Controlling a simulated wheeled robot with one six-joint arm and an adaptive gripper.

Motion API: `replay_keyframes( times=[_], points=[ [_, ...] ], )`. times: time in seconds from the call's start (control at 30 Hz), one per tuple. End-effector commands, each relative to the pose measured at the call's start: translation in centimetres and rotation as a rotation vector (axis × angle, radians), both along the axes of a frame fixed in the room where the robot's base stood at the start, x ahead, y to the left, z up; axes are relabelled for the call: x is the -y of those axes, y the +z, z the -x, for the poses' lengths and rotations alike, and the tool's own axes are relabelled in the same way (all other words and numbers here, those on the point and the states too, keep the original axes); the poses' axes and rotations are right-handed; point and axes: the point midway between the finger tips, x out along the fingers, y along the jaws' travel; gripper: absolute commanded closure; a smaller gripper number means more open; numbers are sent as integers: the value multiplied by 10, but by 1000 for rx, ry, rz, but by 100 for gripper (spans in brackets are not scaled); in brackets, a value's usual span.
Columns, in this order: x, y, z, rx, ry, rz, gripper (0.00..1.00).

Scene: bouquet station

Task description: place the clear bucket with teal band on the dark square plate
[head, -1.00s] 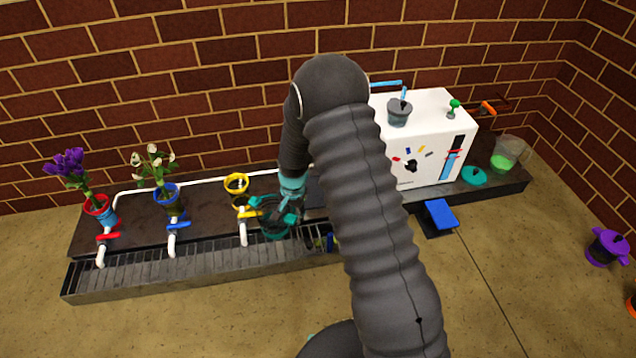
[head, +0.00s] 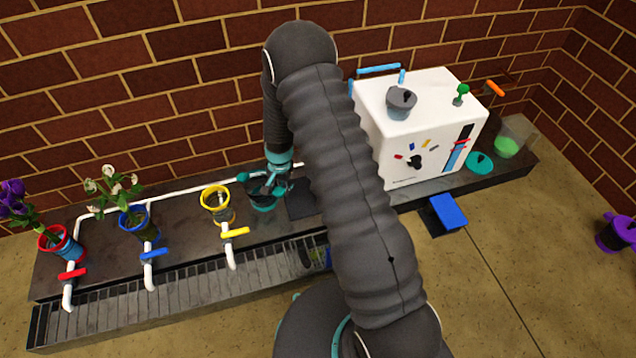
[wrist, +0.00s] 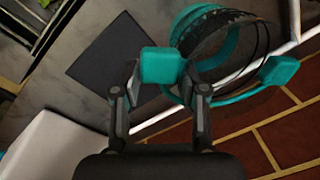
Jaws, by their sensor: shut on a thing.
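The clear bucket with teal band (head: 263,203) is at the counter's middle in the head view, just left of the dark square plate (head: 300,203). In the wrist view the bucket (wrist: 206,45) is at the upper right with teal tabs on its rim, and the plate (wrist: 112,58) lies to its left, bare where it shows. My gripper (head: 277,180) is shut on a teal tab of the bucket; the fingers (wrist: 161,88) close around it in the wrist view. I cannot tell whether the bucket touches the counter. My arm hides part of the plate's surroundings.
A white box-shaped machine (head: 420,130) stands right of the plate. A yellow-rimmed bucket (head: 217,205) and a yellow-handled tap (head: 233,238) are on the left. Flower buckets in blue (head: 135,222) and red (head: 60,245) stand farther left. A grated trough (head: 170,295) runs along the front.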

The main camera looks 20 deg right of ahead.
Motion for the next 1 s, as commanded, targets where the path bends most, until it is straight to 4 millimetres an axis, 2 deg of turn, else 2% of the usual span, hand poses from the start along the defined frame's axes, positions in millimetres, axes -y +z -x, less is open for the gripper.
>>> replay_keyframes(
  times=[0.03,0.1,0.4,0.53,0.77,1.0],
  points=[
    [14,1,0,2,-7,0,99],
    [30,1,1,2,-7,0,99],
    [91,1,6,1,-3,0,99],
    [106,1,7,1,1,0,99],
    [117,1,8,2,2,0,99],
    [152,1,10,2,-1,0,99]
  ],
)
